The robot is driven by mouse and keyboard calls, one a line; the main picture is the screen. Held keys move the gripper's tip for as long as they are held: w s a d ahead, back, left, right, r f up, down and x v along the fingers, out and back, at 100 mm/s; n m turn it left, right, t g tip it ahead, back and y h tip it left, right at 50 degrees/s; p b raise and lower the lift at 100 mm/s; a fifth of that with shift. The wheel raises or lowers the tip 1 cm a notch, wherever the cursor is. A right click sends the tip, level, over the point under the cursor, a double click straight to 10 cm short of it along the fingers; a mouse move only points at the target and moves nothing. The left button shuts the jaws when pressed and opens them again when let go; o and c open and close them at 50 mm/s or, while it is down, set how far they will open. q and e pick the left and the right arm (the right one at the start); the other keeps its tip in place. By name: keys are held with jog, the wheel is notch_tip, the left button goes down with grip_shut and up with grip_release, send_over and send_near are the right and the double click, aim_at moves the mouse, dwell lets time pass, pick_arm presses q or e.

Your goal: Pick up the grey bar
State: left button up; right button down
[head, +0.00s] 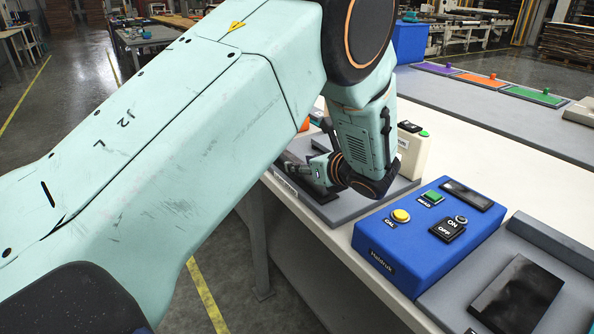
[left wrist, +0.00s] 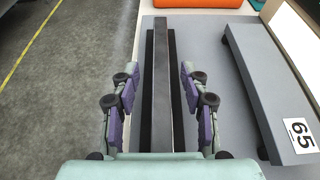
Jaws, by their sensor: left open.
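The grey bar (left wrist: 162,60) lies lengthwise in the left wrist view, above a wider dark strip on a light grey plate (left wrist: 207,55). My left gripper (left wrist: 160,85) is open, with its purple-padded fingers on either side of the bar and a gap on both sides. The near end of the bar runs out of sight behind the gripper's body. In the head view my left gripper (head: 322,168) is over the grey plate, and my own arm hides much of it and the bar. My right gripper is not in view.
A raised grey block (left wrist: 265,70) with a "65" label stands right of the bar. An orange object (left wrist: 198,3) is beyond its far end. In the head view a blue control box (head: 395,255) and a dark plate (head: 517,293) are to the right. The table edge drops to open floor at left.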

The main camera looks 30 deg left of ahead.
pick_arm(q)
jog(key=shift+w+a+f, duration=0.4)
jog(key=shift+w+a, duration=0.05)
jog(key=shift+s+d+r, duration=0.25)
jog(key=shift+r, duration=0.2)
jog(key=shift+s, duration=0.15)
jog(key=shift+c, duration=0.5)
jog(key=shift+w+a+f, duration=0.2)
jog(key=shift+w+f, duration=0.05)
jog(key=c, duration=0.4)
jog(key=shift+s+d+r, duration=0.2)
grip_shut()
jog(key=shift+w+a+f, duration=0.15)
jog(key=shift+w+a, duration=0.05)
jog(key=shift+d, duration=0.1)
